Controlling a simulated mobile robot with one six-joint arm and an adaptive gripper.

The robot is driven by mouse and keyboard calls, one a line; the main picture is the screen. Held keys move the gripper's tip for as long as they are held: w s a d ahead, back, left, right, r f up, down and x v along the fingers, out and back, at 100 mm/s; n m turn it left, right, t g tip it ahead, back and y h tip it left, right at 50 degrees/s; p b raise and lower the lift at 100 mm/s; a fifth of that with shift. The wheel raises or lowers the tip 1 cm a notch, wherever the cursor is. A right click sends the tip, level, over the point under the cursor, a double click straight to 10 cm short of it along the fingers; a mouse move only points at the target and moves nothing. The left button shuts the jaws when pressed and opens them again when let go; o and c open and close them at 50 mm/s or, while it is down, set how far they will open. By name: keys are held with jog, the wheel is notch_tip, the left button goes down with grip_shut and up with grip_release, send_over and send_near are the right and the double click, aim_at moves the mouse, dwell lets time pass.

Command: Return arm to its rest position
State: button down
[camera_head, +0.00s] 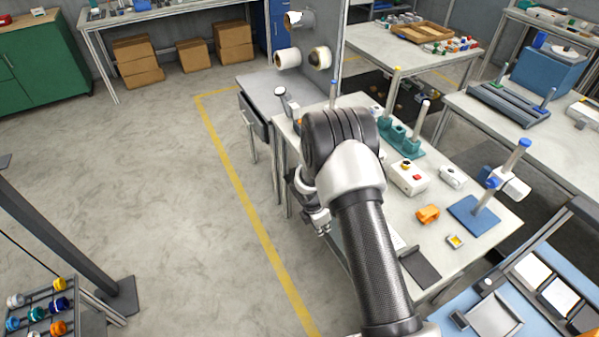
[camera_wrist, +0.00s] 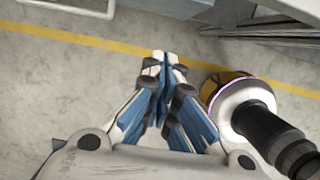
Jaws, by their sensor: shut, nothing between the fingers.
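My arm reaches forward from the bottom of the head view over the near left side of a work table. My gripper (camera_wrist: 165,68) points down in the wrist view, its two blue-padded fingers together at the tips. It is shut and holds nothing. Below it are the grey floor and a yellow floor line. In the head view my gripper (camera_head: 322,228) hangs beside the table's left edge, partly hidden by the arm.
The work table (camera_head: 455,258) bears a blue-based post (camera_head: 474,215), a white button box (camera_head: 408,177), an orange part (camera_head: 428,213) and teal post holders (camera_head: 402,138). A blue-surfaced bench (camera_head: 460,318) is at lower right. Open floor (camera_head: 150,190) lies to the left.

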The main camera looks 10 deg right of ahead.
jog(key=s+r+m+t, duration=0.1)
jog(key=s+r+m, duration=0.25)
jog(key=r, duration=0.65)
jog(key=s+r+m, duration=0.2)
jog(key=r+m, duration=0.2)
jog(key=r, duration=0.6)
jog(key=s+r+m+t, duration=0.1)
jog(key=s+r+m, duration=0.2)
jog(key=r, duration=0.8)
jog(key=s+a+r+m+t+y, duration=0.1)
jog(key=s+r+m, duration=0.3)
jog(key=s, duration=0.7)
jog(key=s+a+r+m+y, duration=0.1)
jog(key=s+a+r+m, duration=0.3)
jog(key=s, duration=0.7)
jog(key=r+m, duration=0.1)
jog(key=m, duration=0.1)
jog(key=shift+a+m+t+y+b, duration=0.2)
jog(key=shift+m+t+y+b, duration=0.1)
jog(key=shift+m+t+b, duration=0.1)
jog(key=shift+d+r, duration=0.1)
jog(key=shift+d, duration=0.05)
